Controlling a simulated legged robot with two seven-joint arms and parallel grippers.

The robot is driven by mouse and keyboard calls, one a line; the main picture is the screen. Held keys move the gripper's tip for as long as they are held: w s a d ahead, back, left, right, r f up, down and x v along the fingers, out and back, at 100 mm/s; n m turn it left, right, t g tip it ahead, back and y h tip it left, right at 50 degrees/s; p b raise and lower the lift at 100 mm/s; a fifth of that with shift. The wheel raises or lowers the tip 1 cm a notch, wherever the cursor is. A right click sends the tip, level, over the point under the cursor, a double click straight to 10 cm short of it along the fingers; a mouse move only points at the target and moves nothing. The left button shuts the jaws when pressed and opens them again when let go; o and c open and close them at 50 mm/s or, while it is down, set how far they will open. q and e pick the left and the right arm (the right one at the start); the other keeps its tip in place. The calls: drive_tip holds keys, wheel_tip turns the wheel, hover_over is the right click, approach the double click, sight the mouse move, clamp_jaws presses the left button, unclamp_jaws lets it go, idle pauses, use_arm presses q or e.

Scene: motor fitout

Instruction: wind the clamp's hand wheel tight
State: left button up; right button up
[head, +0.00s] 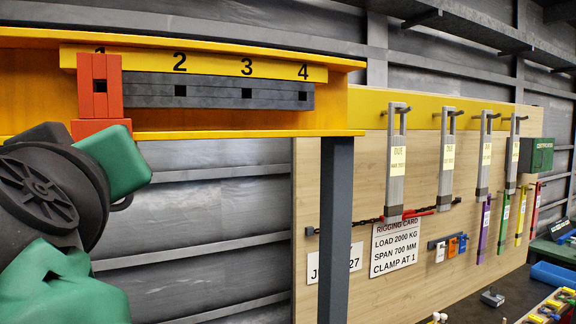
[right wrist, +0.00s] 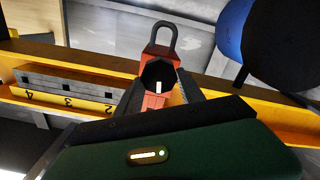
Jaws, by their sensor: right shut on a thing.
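The red clamp (head: 100,87) sits on the yellow beam (head: 225,122) at mark 1 of the numbered strip. In the right wrist view, where the strip appears upside down, the clamp (right wrist: 161,56) has a dark shackle loop (right wrist: 162,32). A black faceted hand wheel (right wrist: 157,74) with a pale mark is on the clamp's near face. My right gripper (right wrist: 157,88) has its dark fingers on either side of the wheel and is shut on it. In the head view my green and black arm parts hide the wheel and fingertips. My left gripper is not in view.
A grey slotted bar (head: 215,91) runs along the beam beside the clamp. A dark post (head: 336,220) stands below the beam. To the right, a wooden board (head: 412,284) carries hanging tools and a rigging card (head: 395,250) reading "CLAMP AT 1". A blue and black object (right wrist: 262,40) is close by.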

drive_tip(key=shift+d+r+m, duration=0.15)
drive_tip(key=shift+r+m, duration=0.05)
drive_tip(key=shift+m, duration=0.9)
